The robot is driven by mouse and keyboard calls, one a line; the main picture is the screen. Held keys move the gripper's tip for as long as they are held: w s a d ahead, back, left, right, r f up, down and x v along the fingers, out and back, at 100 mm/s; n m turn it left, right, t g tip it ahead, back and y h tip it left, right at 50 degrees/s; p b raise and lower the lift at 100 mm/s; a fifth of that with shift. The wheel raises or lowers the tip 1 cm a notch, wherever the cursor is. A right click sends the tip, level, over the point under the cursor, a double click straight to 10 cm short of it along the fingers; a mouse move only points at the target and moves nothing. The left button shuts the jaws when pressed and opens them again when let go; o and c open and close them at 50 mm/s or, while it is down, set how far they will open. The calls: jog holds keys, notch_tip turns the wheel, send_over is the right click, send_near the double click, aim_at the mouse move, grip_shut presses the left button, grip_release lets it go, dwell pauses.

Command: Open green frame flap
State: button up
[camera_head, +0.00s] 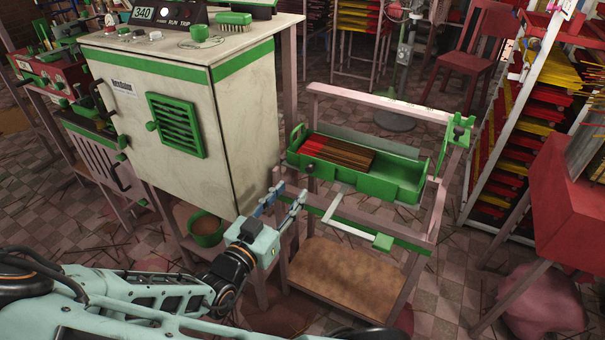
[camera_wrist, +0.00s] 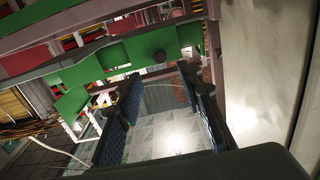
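A pink-brown frame (camera_head: 395,105) stands right of the cabinet and carries a green rail (camera_head: 410,246). A white bar (camera_head: 332,207) and a small green block (camera_head: 383,242) sit at the rail; the block also shows in the wrist view (camera_wrist: 72,103). I cannot tell which green part is the flap. A green tray (camera_head: 410,185) with a dark knob (camera_head: 310,169) rests in the frame, holding red and brown sticks. My gripper (camera_head: 290,192) is open and empty, left of the rail and in front of the tray. In the wrist view its blue-padded fingers (camera_wrist: 163,85) are spread below the knob (camera_wrist: 160,56).
A white cabinet (camera_head: 240,130) with a green louvred vent (camera_head: 177,125) stands close on the left; its side fills the right of the wrist view. A green bucket (camera_head: 207,230) sits below it. A stick rack (camera_head: 510,130) and red box (camera_head: 570,205) stand on the right.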

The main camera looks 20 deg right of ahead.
aim_at(308, 171)
jog(key=b+x, duration=0.2)
jog(key=x, duration=0.7)
jog(key=shift+w+d, duration=0.1)
jog(key=shift+d, duration=0.05)
grip_shut()
